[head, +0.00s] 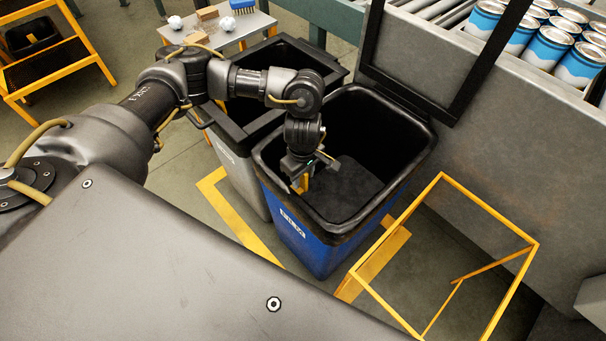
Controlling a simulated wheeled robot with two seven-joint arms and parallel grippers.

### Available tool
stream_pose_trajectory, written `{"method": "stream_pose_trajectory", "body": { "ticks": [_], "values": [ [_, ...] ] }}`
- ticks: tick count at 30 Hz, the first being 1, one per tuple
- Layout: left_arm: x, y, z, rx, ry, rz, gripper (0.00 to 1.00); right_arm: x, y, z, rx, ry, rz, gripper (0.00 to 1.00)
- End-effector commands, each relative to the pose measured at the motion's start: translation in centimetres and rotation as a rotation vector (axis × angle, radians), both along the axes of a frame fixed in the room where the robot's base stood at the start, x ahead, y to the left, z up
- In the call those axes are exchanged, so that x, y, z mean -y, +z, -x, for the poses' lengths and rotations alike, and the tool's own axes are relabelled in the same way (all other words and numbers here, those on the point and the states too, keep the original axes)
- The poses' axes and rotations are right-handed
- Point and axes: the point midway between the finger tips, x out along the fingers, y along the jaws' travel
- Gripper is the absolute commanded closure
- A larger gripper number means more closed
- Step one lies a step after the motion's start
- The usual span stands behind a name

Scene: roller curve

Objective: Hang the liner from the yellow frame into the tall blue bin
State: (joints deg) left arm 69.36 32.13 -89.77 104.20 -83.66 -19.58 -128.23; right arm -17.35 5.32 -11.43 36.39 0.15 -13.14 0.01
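The tall blue bin (307,242) stands at the centre of the head view. A black liner (345,235) appears to line it, its edge folded over the rim and its inside dark and open. The yellow frame (488,212) stands to the right of the bin, and no liner hangs on it. My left gripper (314,174) points down just inside the bin's left part, close to the near-left rim. Its fingers look spread with nothing between them. Whether it touches the liner cannot be told. My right gripper is not in view.
A grey bin (240,172) with a black rim stands close to the left of the blue bin. A grey conveyor side (430,85) rises behind, with several blue-white cans (537,40) on top. A small table (215,32) holds crumpled paper, a block and a brush. Yellow tape (235,218) marks the floor.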

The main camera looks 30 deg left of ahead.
Motion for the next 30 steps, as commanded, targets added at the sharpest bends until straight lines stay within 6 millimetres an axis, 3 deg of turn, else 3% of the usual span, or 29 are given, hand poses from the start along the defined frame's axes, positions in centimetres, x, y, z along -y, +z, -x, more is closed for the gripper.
{"method": "stream_pose_trajectory", "body": {
  "ticks": [1, 12, 30],
  "values": [
    [0.0, 1.5, 0.0, 0.001, 0.000, 0.000, 0.62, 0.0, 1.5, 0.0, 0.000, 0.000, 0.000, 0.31],
    [0.0, 8.6, 0.0, 0.000, 0.000, 0.000, 0.62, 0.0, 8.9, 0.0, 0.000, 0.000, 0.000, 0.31],
    [0.0, 21.2, -0.1, 0.002, -0.001, 0.000, 0.62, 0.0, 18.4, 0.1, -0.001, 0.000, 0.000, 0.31]
  ]
}}
